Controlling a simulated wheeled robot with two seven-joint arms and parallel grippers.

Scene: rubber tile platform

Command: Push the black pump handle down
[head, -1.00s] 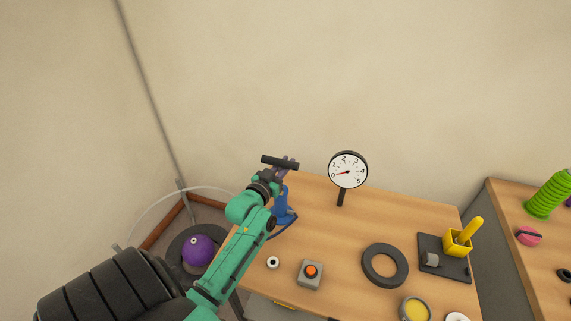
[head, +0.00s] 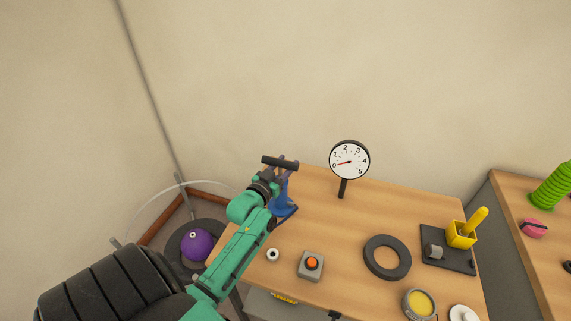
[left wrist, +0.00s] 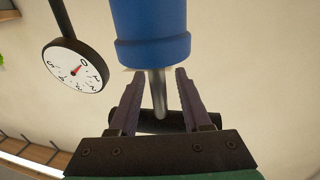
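The pump is a blue upright cylinder (head: 283,199) at the table's back left corner. Its black T-shaped handle (head: 280,163) sits above it on a metal rod, which shows in the left wrist view (left wrist: 159,95). My left gripper (head: 284,172) is at the handle, partly hidden by my arm. In the left wrist view its two purple fingers (left wrist: 157,72) stand apart on either side of the rod, with the black handle (left wrist: 158,125) crossing behind them. The fingers do not close on the rod. My right gripper is not in view.
A round gauge (head: 349,160) on a stalk stands right of the pump, its needle near 0. A button box (head: 311,265), black ring (head: 387,257) and yellow holder (head: 461,235) are on the table. A purple ball (head: 197,245) lies below left.

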